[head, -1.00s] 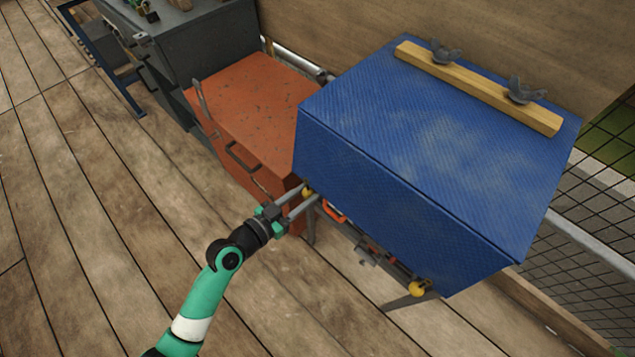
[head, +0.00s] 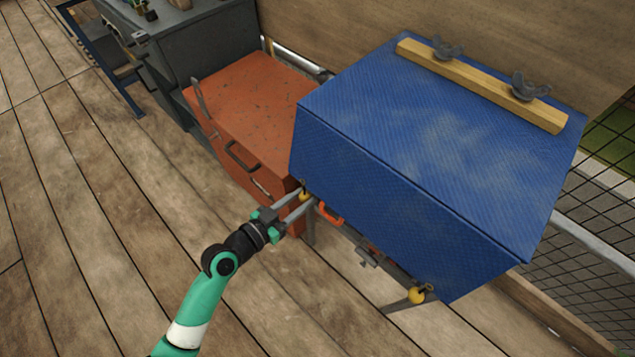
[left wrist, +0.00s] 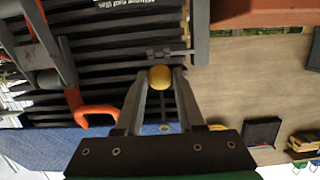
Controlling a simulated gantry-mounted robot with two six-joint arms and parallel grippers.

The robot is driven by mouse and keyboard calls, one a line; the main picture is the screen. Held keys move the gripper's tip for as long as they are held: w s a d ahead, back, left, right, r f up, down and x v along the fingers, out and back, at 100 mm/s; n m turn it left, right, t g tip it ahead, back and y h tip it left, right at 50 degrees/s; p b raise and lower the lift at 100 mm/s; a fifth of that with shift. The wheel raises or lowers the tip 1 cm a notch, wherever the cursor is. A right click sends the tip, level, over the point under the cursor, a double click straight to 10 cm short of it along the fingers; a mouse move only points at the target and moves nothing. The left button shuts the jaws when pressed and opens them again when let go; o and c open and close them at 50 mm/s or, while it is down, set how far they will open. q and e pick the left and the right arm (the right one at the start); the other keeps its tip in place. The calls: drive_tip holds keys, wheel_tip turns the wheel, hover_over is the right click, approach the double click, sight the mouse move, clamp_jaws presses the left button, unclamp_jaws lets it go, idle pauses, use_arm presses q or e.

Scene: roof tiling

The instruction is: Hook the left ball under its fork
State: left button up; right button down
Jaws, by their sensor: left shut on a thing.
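The left ball (head: 304,196) is small and yellow, just below the near left corner of the blue cover (head: 400,130). My left gripper (head: 303,202) is shut on it. In the left wrist view the ball (left wrist: 160,76) sits between the two fingertips (left wrist: 161,78). A small grey bracket (left wrist: 168,54) with short upright prongs is close beside the ball, probably its fork; I cannot tell whether the ball's cord lies in it. Another yellow ball (head: 417,295) is at a dark bracket under the cover's near right corner. My right gripper is not in view.
An orange handle (head: 331,213) is just right of the gripper, and shows as an orange hook (left wrist: 95,115) in the left wrist view. Black ribbed layers (left wrist: 105,50) lie beyond. An orange-red box (head: 255,105) stands close left. The wooden deck (head: 110,220) in front is clear.

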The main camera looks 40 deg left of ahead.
use_arm(q)
wheel_tip(320, 180, down, 7)
drive_tip(key=b, duration=0.2)
drive_tip(key=shift+r, duration=0.15)
idle(0.4)
drive_tip(key=shift+s, duration=0.15)
idle(0.4)
drive_tip(key=shift+w+d, duration=0.1)
drive_tip(key=shift+w, duration=2.25)
